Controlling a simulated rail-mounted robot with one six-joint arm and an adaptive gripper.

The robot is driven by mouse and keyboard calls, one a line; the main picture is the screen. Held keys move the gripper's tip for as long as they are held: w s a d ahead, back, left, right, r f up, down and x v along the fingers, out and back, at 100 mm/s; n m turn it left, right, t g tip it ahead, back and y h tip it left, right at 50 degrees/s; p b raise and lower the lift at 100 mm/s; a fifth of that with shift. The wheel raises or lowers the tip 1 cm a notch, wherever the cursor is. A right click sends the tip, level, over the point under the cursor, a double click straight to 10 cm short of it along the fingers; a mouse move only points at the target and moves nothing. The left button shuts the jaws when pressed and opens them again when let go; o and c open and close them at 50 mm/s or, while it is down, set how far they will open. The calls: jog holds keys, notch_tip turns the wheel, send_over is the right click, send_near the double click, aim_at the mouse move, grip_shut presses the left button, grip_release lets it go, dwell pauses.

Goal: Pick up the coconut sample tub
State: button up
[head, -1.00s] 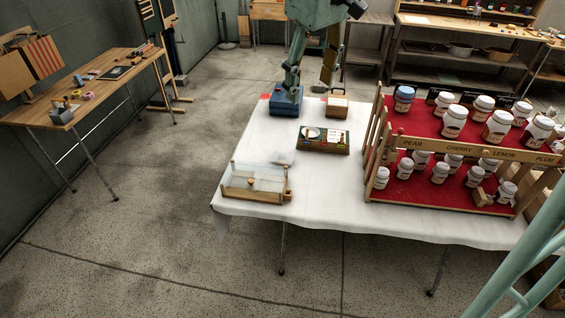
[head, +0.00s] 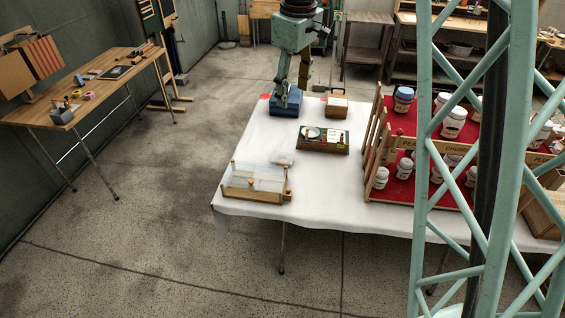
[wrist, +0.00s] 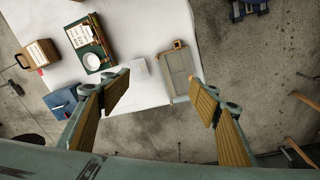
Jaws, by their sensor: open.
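I cannot pick out a tub marked coconut; no such label is readable. White-lidded jars (head: 453,123) stand on a red stepped rack (head: 401,187) with flavour names on its rail, partly hidden by my teal lattice. A small pale, see-through item (wrist: 140,67) lies on the white cloth between the green box and the shallow wooden tray; I cannot tell what it is. My gripper (wrist: 160,90) is open and empty, its wood-padded fingers wide apart above the table. In the head view my gripper (head: 292,82) appears near the table's far end, by the blue box.
A shallow clear-topped wooden tray (head: 240,193) sits at the table's near left corner. A green box (head: 338,150) with a white round dish, a blue box (head: 286,112) and a wooden box (head: 337,107) stand farther back. The cloth front-centre (head: 325,205) is clear.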

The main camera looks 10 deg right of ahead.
jog(key=w+f+n, duration=0.2)
jog(key=w+f, duration=0.8)
jog(key=f, duration=0.3)
jog(key=n+g+p, duration=0.1)
jog(key=n+p, duration=0.1)
jog(key=n, duration=0.1)
send_over(282, 154)
notch_tip(282, 154, down, 17)
jog(key=shift+d, duration=0.15)
jog(key=shift+f+b, duration=0.1)
jog(key=shift+b, duration=0.2)
jog(key=shift+f, duration=4.2)
jog(key=shift+f, duration=0.1)
jog(key=shift+f, duration=2.5)
jog(key=shift+c, duration=0.2)
